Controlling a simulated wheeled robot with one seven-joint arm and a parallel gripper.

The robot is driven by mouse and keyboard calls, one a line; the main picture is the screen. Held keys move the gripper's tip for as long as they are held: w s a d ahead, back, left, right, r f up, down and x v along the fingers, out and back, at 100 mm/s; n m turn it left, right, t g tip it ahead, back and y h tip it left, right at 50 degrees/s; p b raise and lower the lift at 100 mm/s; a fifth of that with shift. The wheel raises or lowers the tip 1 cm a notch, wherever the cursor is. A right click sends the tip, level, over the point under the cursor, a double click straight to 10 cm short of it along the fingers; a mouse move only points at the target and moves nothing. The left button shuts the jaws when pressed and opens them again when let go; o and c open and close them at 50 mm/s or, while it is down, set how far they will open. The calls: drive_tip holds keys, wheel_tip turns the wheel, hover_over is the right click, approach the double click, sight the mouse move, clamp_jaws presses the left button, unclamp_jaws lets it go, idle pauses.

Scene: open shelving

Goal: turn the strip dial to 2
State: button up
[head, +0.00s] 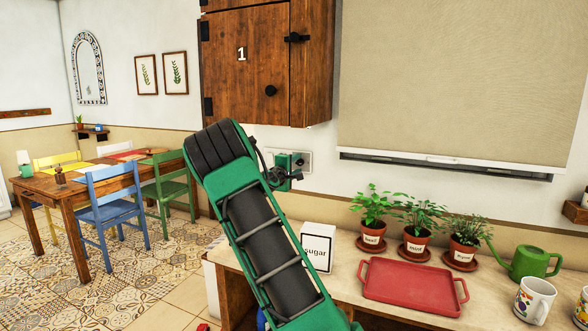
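No dial with readable numbers shows in the head view. A pale plate (305,158) is on the wall below the wooden cabinet; I cannot tell whether it belongs to the strip dial. My green and black arm fills the middle foreground. Its far end, with my gripper (291,175), shows small in front of the plate, partly behind my own arm. The fingers are too small and dark to tell open from shut, or whether they touch anything.
A wooden cabinet (248,60) marked 1 hangs above. On the counter (345,262) are a sugar box (318,246), a red tray (412,285), potted herbs (415,243), a green watering can (534,262) and a mug (534,300). A dining table (70,187) with chairs stands left.

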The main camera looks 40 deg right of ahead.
drive_tip(key=v, duration=1)
drive_tip(key=shift+a, duration=0.4)
drive_tip(key=shift+s+f, duration=0.1)
